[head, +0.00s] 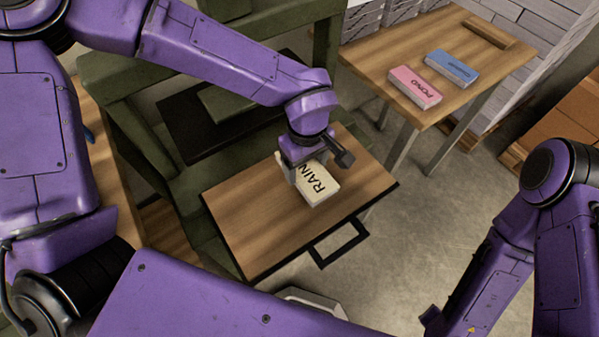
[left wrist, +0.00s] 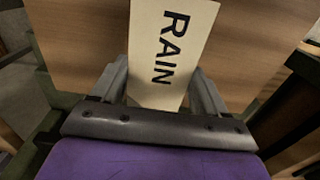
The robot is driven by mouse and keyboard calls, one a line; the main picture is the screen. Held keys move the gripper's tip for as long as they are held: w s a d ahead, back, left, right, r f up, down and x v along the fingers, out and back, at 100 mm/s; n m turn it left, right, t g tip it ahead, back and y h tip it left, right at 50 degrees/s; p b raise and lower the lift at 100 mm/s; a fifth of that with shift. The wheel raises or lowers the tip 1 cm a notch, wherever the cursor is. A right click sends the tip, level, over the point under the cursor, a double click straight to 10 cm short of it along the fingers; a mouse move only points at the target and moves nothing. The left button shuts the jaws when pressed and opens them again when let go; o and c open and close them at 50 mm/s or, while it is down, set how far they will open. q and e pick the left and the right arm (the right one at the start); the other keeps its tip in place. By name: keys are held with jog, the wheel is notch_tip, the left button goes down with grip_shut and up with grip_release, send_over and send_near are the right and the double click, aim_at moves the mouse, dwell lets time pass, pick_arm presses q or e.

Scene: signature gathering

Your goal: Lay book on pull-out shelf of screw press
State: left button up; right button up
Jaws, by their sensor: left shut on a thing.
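A cream book (head: 318,188) with "RAIN" on its cover is in my left gripper (head: 307,172). The same book (left wrist: 168,50) shows in the left wrist view, between the two fingers of the left gripper (left wrist: 160,92). The wooden pull-out shelf (head: 256,219) of the green screw press (head: 140,115) is out, with a black handle (head: 340,243) at its front. The book is over the shelf, near its right half, and looks flat. I cannot tell whether it touches the wood. My right arm is at the right; its gripper does not show clearly.
A wooden table (head: 450,55) at the upper right holds a pink book (head: 414,87), a blue book (head: 451,68) and a wooden block (head: 487,34). Stacked paper stands behind it. The left half of the shelf is clear.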

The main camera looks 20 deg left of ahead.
aim_at(298, 170)
pick_arm(q)
jog(key=f, duration=0.1)
jog(key=a+f, duration=0.1)
jog(key=s+f, duration=0.1)
jog(key=shift+a+f, duration=0.3)
jog(key=shift+f, duration=0.4)
jog(key=shift+w+d, duration=0.15)
jog(key=shift+w, duration=0.05)
jog(key=shift+s+f, duration=0.1)
jog(key=o, duration=1.2)
jog(key=shift+f, duration=0.1)
jog(key=shift+c, duration=0.2)
notch_tip(298, 170, up, 12)
jog(key=shift+r+p, duration=0.2)
jog(key=shift+p, duration=0.2)
